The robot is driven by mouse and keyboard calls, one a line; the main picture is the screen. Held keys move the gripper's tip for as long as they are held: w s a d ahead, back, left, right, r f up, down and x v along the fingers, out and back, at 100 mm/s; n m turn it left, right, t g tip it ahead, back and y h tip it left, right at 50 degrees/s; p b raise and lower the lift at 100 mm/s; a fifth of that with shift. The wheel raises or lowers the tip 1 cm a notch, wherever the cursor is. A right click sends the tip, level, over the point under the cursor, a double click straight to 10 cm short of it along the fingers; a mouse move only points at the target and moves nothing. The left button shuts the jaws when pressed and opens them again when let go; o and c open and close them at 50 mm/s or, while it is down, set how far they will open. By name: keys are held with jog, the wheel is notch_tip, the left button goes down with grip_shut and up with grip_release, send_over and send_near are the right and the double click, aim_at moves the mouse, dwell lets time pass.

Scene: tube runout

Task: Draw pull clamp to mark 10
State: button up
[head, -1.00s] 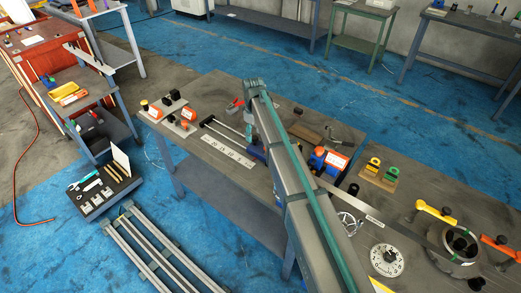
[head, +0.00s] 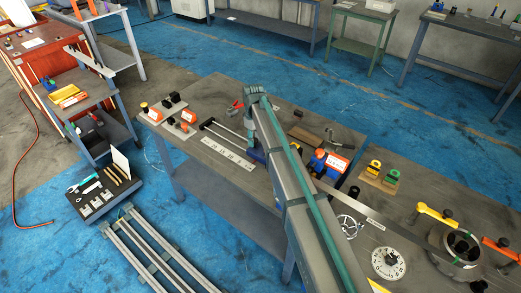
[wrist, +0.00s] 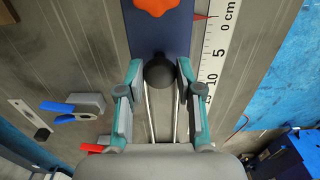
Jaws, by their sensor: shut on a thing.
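A blue clamp carriage (wrist: 160,36) with an orange star knob (wrist: 157,4) shows at the top of the wrist view. A round black knob (wrist: 160,72) sits at its near end. My gripper (wrist: 158,76) is shut on this black knob, one finger on each side. Two thin rods run toward me beneath the gripper. A white ruler (wrist: 213,60) marked 0 cm, 5 and 10 lies to the right. A red pointer (wrist: 200,17) at the carriage's right edge is near the 0 end. In the head view my arm hides most of the carriage; the ruler (head: 228,153) shows left of it.
A blue-handled clamp (wrist: 72,107) and a red-handled tool (wrist: 95,148) lie left of the rods in the wrist view. Orange and black fixtures (head: 170,110) stand at the bench's left end. A handwheel (head: 348,226) and a dial (head: 388,263) are right of my arm.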

jog(key=shift+w+a, duration=0.9)
jog(key=shift+a, duration=0.25)
jog(key=shift+w+a, duration=0.6)
jog(key=shift+a, duration=0.25)
jog(key=shift+w+a, duration=0.55)
jog(key=shift+a, duration=0.25)
jog(key=shift+w+a, duration=0.2)
jog(key=shift+a, duration=0.05)
jog(key=shift+w+a, duration=0.75)
jog(key=shift+a, duration=0.25)
jog(key=o, duration=1)
jog(key=shift+s, duration=0.1)
jog(key=shift+c, duration=0.2)
